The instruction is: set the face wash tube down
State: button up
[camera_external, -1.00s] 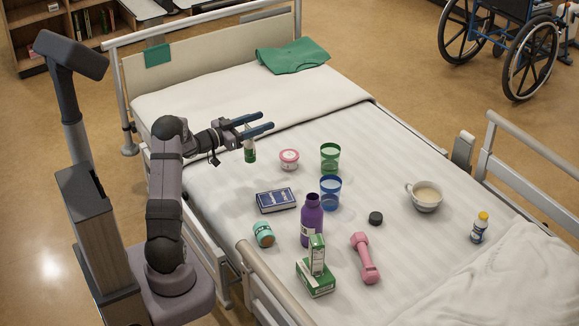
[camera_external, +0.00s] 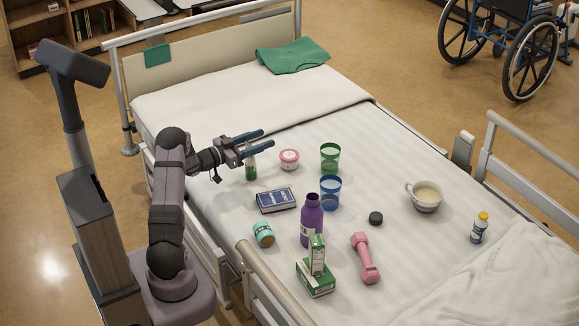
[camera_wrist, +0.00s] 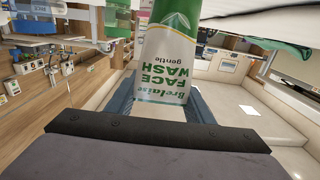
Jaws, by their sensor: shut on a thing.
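My gripper (camera_external: 265,142) is over the head half of the bed, shut on the face wash tube (camera_external: 251,169). The tube is green and white and hangs below the fingers, roughly upright. Its lower end is at or very near the white sheet; I cannot tell whether it touches. In the wrist view the tube (camera_wrist: 170,55) fills the top middle, with its "FACE WASH" lettering upside down. The fingers hide part of the tube in the external view.
A pink jar (camera_external: 289,160) stands just right of the tube, and a blue book (camera_external: 276,200) lies nearer the camera. A green cup (camera_external: 329,157), blue cup (camera_external: 330,192) and purple bottle (camera_external: 312,222) stand farther right. The sheet toward the pillow is clear.

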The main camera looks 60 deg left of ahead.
jog(key=o, duration=1.3)
jog(key=shift+f, duration=0.1)
jog(key=shift+o, duration=0.2)
jog(key=s+p, duration=0.2)
jog(key=s, duration=1)
jog(key=shift+r, duration=0.2)
